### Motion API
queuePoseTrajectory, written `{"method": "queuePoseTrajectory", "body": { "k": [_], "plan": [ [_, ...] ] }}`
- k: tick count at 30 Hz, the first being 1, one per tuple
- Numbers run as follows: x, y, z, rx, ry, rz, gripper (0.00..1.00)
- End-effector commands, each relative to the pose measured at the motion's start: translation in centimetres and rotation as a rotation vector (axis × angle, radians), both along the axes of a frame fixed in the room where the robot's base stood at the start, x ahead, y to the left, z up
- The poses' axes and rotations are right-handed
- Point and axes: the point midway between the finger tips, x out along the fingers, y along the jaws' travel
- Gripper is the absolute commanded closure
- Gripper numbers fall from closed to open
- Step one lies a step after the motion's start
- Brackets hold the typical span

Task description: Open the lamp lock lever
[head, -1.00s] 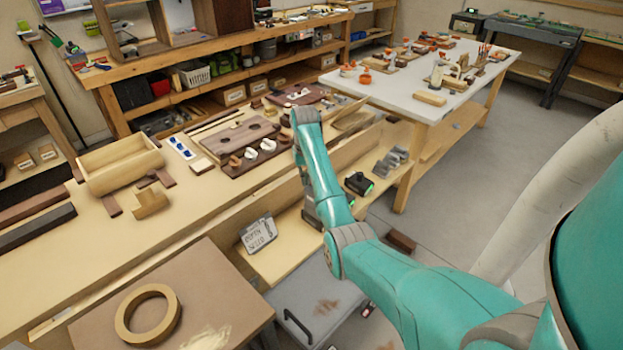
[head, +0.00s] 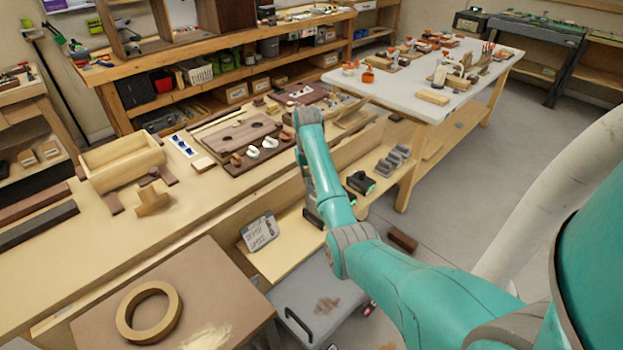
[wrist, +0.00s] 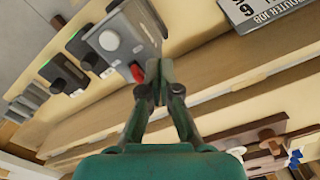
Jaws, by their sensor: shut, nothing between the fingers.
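In the wrist view a grey box-like device (wrist: 122,36) with a round pale knob stands on a wooden shelf at the upper left. A small red lever (wrist: 137,73) sticks out from its lower edge; which part it belongs to beyond that is hard to tell. My gripper (wrist: 159,72) is shut and empty, its fingertips just right of the red lever. Whether they touch it I cannot tell. In the head view my own arm hides the gripper and the lever; a dark part of the device (head: 313,217) seems to show beside the arm.
Black devices (head: 361,183) and grey blocks (head: 392,160) share the lower shelf. A lettered grey sign (head: 260,231) stands on it near the front. The wooden bench edge runs close beside my gripper. A board with white and brown knobs (head: 240,142) lies on the bench top.

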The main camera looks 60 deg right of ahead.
Motion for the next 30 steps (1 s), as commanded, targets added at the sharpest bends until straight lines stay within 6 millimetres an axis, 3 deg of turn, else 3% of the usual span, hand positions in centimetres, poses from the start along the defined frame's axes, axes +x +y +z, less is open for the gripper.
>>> {"method": "queuePoseTrajectory", "body": {
  "k": [30],
  "plan": [
    [-0.23,-1.0,-0.01,0.0,0.0,0.0,1.0]
  ]
}}
